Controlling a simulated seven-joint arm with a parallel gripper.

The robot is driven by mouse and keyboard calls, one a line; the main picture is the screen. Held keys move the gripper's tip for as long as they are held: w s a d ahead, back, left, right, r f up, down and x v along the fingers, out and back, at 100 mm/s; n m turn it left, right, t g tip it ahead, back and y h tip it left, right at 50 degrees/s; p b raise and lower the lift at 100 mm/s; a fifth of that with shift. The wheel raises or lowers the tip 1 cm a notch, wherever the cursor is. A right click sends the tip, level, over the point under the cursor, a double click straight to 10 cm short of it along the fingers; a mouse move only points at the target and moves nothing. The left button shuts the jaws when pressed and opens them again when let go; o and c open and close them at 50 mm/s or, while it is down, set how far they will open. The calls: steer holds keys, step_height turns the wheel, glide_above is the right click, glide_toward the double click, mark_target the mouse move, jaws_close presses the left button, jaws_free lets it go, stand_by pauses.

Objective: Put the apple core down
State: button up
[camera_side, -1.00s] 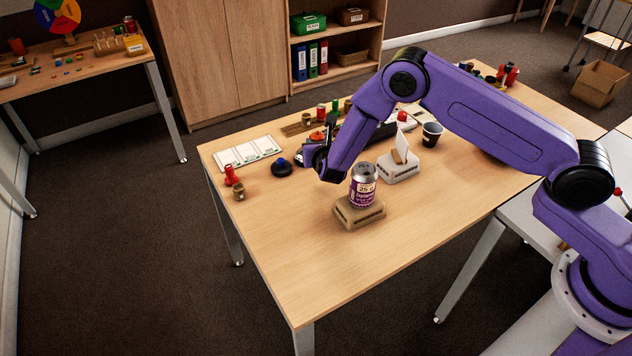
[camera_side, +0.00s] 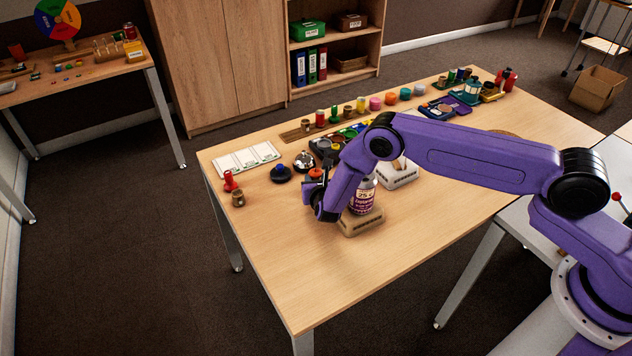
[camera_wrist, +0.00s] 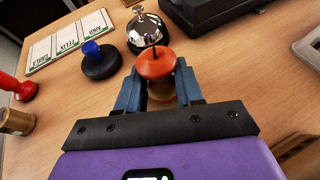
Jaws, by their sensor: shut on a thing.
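The apple core (camera_wrist: 155,62) shows in the wrist view with a red-orange top, a dark stem and a tan middle between my blue fingers. My gripper (camera_wrist: 158,92) is shut on its middle. In the side view the core's red top (camera_side: 316,173) shows just above my gripper (camera_side: 309,191). The lower end of the core is hidden, so I cannot tell whether it touches the table. My gripper is left of a tan slotted stand (camera_side: 362,224) bearing a purple-labelled can (camera_side: 362,196).
A blue-knobbed black stamp (camera_wrist: 98,58) and a silver bell (camera_wrist: 147,33) stand just beyond the core. A white labelled card (camera_side: 246,158) lies at the table's far left. A red stamp (camera_side: 230,181) and small brown pot (camera_side: 238,198) stand near the left edge. The table's front is clear.

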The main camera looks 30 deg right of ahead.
steer(key=shift+f, duration=0.2)
steer(key=o, duration=1.2)
steer(key=v, duration=1.2)
steer(key=shift+r, duration=0.1)
